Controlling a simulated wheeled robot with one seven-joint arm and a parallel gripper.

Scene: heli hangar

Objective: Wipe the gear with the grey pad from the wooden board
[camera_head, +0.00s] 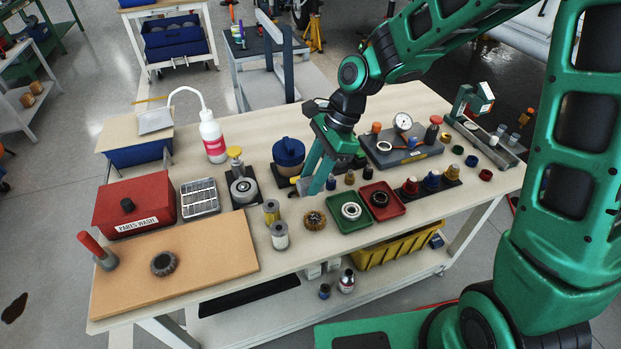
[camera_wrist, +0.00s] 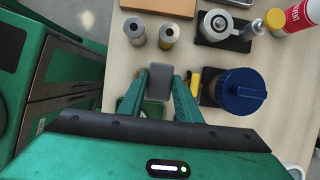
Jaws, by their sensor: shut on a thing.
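My gripper (camera_head: 312,188) is above the middle of the workbench, pointing down beside a blue-lidded container. In the wrist view its two green fingers (camera_wrist: 172,88) are shut on a grey pad (camera_wrist: 160,76). In the head view the pad is hard to make out. The wooden board (camera_head: 215,262) lies at the left front of the bench; its edge shows at the top of the wrist view (camera_wrist: 150,4). A dark toothed gear (camera_head: 164,264) lies on the board, left of and apart from my gripper. A brownish, gear-like part (camera_head: 315,220) lies on the bench just below my gripper.
Two small canisters (camera_head: 279,236) stand between the board and the brownish part. The blue-lidded container (camera_wrist: 240,92) stands close to my fingers. Green (camera_head: 334,224) and red (camera_head: 394,207) trays hold ring-shaped parts. A red-handled tool (camera_head: 92,246) stands at the board's left. The board's right half is clear.

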